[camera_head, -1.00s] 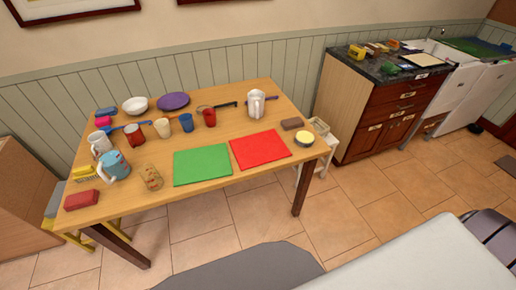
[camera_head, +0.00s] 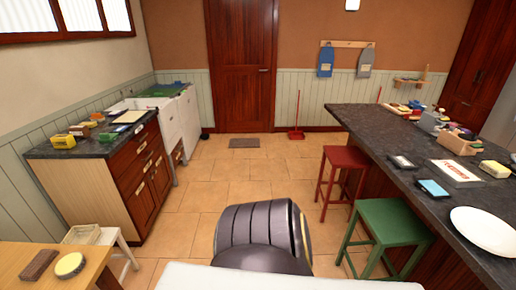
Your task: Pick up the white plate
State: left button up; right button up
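A white plate (camera_head: 484,231) lies flat on the dark countertop of the island (camera_head: 387,130) at the right, near the counter's front edge. It is round and its near right part runs close to the picture's right edge. Neither of my grippers shows in the head view, and nothing is seen touching the plate.
A green stool (camera_head: 388,222) and a red stool (camera_head: 343,165) stand along the island's left side. A wooden table corner (camera_head: 55,258) is at the lower left, a small white stool (camera_head: 105,240) beside it. The tiled floor (camera_head: 250,180) between is open.

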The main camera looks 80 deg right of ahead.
aim_at(485, 230)
jog(key=z, duration=4.7)
jog(key=i+j+z, duration=0.15)
jog(key=j, duration=0.15)
